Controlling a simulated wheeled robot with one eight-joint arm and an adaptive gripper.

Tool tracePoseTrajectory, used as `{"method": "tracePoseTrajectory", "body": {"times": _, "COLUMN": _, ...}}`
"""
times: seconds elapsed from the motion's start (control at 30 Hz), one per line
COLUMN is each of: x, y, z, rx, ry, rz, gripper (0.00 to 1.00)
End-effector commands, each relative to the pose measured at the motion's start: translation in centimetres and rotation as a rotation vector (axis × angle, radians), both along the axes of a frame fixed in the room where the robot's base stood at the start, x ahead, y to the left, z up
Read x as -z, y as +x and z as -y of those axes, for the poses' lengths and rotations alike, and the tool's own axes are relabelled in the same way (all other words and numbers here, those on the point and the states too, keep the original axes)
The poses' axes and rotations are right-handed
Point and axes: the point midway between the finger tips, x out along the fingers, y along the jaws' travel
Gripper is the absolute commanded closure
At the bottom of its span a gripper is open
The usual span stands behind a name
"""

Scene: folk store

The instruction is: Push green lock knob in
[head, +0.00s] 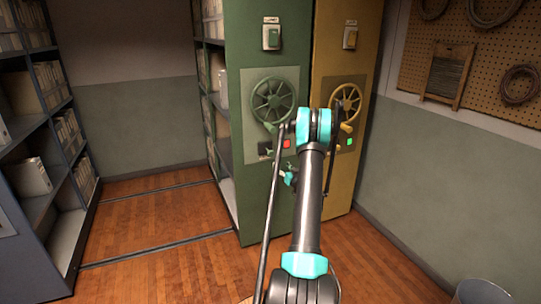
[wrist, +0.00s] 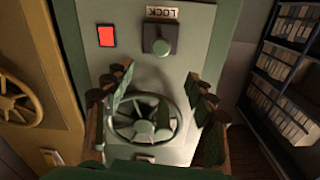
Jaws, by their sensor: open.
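The green lock knob (wrist: 161,46) shows in the wrist view near the top centre, on a pale panel beside an upside-down LOCK label (wrist: 161,13). It has a dark surround; how far it stands out is hard to tell. My gripper (wrist: 160,82) is open and empty, its two fingers spread in front of the green handwheel (wrist: 128,128). The knob lies beyond the fingertips and apart from them. In the head view the knob area is small and dark on the green cabinet (head: 240,190), below the handwheel (head: 274,98). My arm partly hides the gripper there.
A red light (wrist: 106,36) is beside the knob. A yellow cabinet (head: 345,190) with its own wheel (head: 346,101) and green light (head: 350,142) adjoins on the right. Shelves (head: 50,120) stand at left. The wooden floor between is clear. A bin (head: 482,291) is at lower right.

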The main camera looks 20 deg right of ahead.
Motion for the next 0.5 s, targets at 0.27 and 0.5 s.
{"method": "tracePoseTrajectory", "body": {"times": 0.27, "x": 0.0, "y": 5.5, "z": -0.4, "rx": -0.003, "ry": 0.0, "rz": -0.001, "gripper": 0.44}}
{"method": "tracePoseTrajectory", "body": {"times": 0.5, "x": 0.0, "y": 10.2, "z": -0.6, "rx": -0.003, "ry": 0.001, "rz": -0.001, "gripper": 0.44}}
